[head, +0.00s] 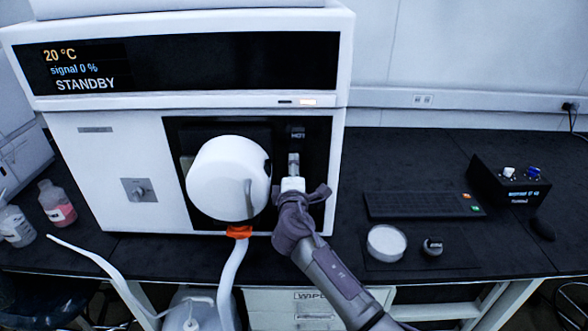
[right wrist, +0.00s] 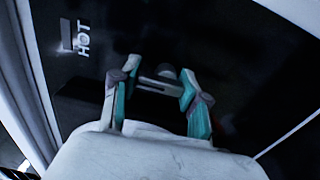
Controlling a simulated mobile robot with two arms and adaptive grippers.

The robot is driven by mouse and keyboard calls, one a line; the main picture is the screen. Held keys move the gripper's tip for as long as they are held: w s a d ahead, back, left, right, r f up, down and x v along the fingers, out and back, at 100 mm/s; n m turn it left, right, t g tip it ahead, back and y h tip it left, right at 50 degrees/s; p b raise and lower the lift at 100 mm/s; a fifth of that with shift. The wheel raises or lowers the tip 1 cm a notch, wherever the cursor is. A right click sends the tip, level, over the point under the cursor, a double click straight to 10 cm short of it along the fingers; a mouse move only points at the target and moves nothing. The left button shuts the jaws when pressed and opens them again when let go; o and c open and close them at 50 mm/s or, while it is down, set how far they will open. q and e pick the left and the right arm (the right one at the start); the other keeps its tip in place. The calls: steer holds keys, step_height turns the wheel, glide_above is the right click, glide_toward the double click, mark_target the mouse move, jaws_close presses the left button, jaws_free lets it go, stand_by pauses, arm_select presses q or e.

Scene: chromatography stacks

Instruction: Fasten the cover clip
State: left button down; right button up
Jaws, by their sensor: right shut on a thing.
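My right gripper (head: 293,168) reaches up to the dark front panel (head: 316,190) of the white instrument, below the HOT label (head: 297,133). In the right wrist view its two teal-edged fingers (right wrist: 158,80) are closed on the sides of a small grey bar-shaped piece (right wrist: 158,84), which looks like the cover clip. Whether the clip is fastened cannot be told. A large white round part (head: 225,180), possibly the cover, stands in front of the panel just left of the gripper. The HOT label also shows in the right wrist view (right wrist: 83,40). My left gripper is not in view.
A white hose with an orange collar (head: 239,232) hangs below the round part. Two bottles (head: 58,205) stand at the left.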

steer(key=shift+f, duration=0.1)
steer(key=o, duration=1.2)
steer(key=shift+c, duration=0.2)
steer(key=s, duration=1.2)
